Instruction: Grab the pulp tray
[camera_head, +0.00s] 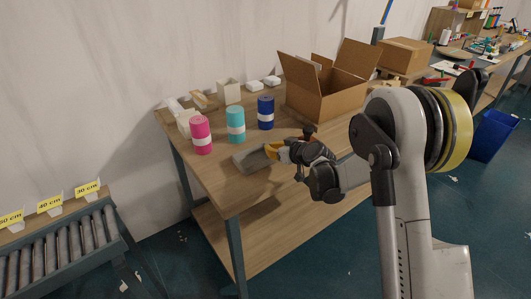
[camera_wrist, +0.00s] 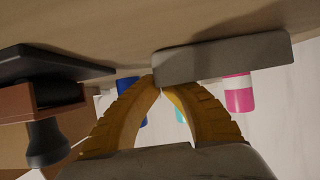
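The pulp tray is a grey, flat block (camera_head: 250,160) at the front edge of the wooden table in the head view. In the wrist view it is a grey slab (camera_wrist: 225,57) just beyond the fingertips, stretching to the right. My gripper (camera_head: 275,151) is at the tray's right end in the head view. In the wrist view its yellow fingers (camera_wrist: 159,83) come together at the tray's left end, with that end at the tips. The exact contact is partly hidden. I cannot tell whether the tray is clear of the tabletop.
Pink (camera_head: 201,135), teal (camera_head: 235,124) and blue (camera_head: 265,112) rolls stand behind the tray on the table (camera_head: 228,190). An open cardboard box (camera_head: 325,95) stands right of them, near my arm. White boxes (camera_head: 229,92) are at the back. A roller conveyor (camera_head: 65,245) is at lower left.

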